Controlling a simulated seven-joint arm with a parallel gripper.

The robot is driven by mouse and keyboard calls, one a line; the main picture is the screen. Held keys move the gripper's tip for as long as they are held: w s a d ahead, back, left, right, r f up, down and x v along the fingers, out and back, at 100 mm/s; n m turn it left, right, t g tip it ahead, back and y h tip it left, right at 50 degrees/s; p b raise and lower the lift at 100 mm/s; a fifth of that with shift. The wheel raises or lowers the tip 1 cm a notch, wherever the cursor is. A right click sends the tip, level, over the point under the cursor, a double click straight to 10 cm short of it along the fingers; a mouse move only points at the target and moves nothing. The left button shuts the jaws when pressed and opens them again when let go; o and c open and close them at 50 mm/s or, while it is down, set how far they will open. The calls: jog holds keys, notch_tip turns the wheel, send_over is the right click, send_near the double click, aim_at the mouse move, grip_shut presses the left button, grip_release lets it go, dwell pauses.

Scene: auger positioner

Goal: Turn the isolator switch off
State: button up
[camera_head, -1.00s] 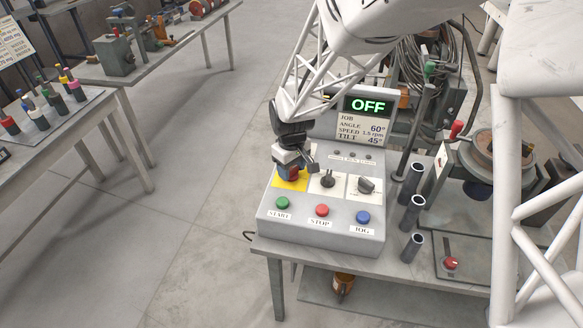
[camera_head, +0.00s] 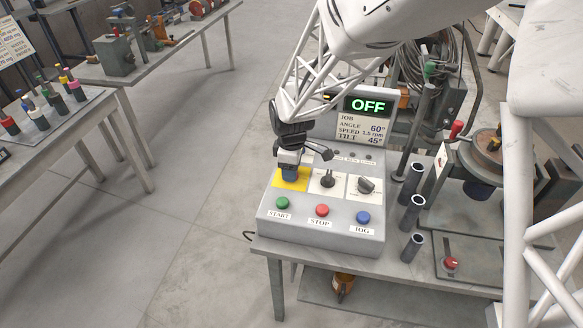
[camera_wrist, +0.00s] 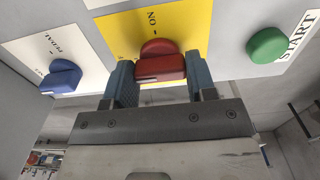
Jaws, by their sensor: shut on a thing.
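The isolator switch is a red knob (camera_wrist: 162,62) on a yellow plate (camera_wrist: 185,25), with an "ON" label beside it in the wrist view. My gripper (camera_wrist: 160,80) has one blue finger on each side of the red knob and is shut on it. In the head view the yellow plate (camera_head: 303,184) is on the console's left side, and my gripper (camera_head: 290,174) hides the knob there. The display (camera_head: 368,106) reads OFF.
A green START button (camera_wrist: 267,45) is close to the right of the yellow plate in the wrist view, and a blue knob (camera_wrist: 60,75) is to the left. The console also carries a red STOP button (camera_head: 322,210), a blue JOG button (camera_head: 362,217) and black selectors (camera_head: 328,179).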

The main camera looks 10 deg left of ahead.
jog(key=o, duration=0.9)
jog(key=shift+r, duration=0.1)
jog(key=shift+r, duration=3.85)
